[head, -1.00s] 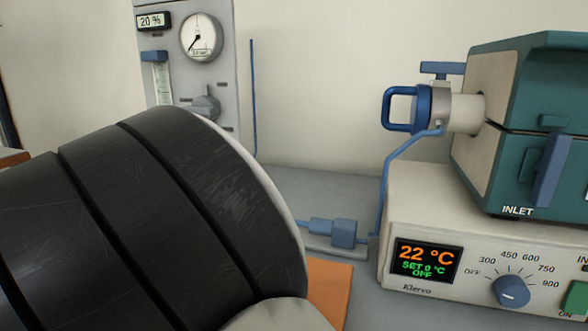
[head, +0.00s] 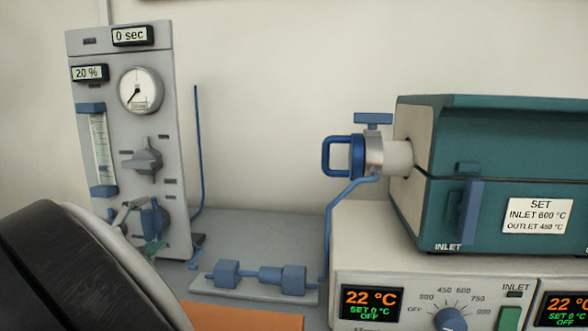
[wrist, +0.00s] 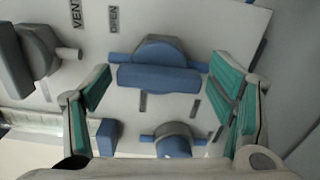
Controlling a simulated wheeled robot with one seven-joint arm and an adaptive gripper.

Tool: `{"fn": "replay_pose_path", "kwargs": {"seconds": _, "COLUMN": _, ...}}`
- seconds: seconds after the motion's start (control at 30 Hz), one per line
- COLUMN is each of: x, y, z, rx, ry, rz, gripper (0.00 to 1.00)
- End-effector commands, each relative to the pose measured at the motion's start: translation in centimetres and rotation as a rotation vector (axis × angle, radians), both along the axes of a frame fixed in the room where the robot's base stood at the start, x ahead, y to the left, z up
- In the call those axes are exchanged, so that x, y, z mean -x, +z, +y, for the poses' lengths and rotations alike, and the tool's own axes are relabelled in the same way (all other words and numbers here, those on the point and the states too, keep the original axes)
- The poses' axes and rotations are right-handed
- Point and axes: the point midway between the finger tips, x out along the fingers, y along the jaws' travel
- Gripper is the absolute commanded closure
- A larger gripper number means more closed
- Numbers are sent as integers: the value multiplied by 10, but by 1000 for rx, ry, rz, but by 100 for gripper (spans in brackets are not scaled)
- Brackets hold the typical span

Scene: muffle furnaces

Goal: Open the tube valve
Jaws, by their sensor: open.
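A grey panel (head: 116,50) stands at the left in the head view. Low on it is a blue valve handle (head: 154,219), which also shows large in the wrist view (wrist: 158,76), beside a label reading OPEN. My gripper (head: 137,232) is at this handle. In the wrist view my gripper (wrist: 162,84) is open, with one teal-padded finger on each side of the blue handle and visible gaps to both. A second blue fitting (wrist: 175,144) lies below the handle there. My arm hides the panel's lower left part in the head view.
A grey knob (head: 142,157) sits above the handle, near a gauge (head: 140,91) and a blue-capped flowmeter (head: 100,147). A blue inline fitting (head: 293,280) lies on the bench. The teal furnace (head: 500,150) with its blue-handled tube end (head: 344,156) stands right. An orange mat is in front.

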Motion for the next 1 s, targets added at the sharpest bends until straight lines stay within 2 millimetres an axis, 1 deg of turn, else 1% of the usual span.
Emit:
{"fn": "replay_pose_path", "kwargs": {"seconds": 0.03, "x": 0, "y": 4, "z": 0, "rx": 29, "ry": 0, "rz": 2, "gripper": 23}}
{"fn": "replay_pose_path", "kwargs": {"seconds": 0.67, "x": 1, "y": 2, "z": -1, "rx": 424, "ry": 0, "rz": 33, "gripper": 23}}
{"fn": "replay_pose_path", "kwargs": {"seconds": 1.0, "x": 1, "y": 1, "z": -1, "rx": 703, "ry": 0, "rz": 55, "gripper": 23}}
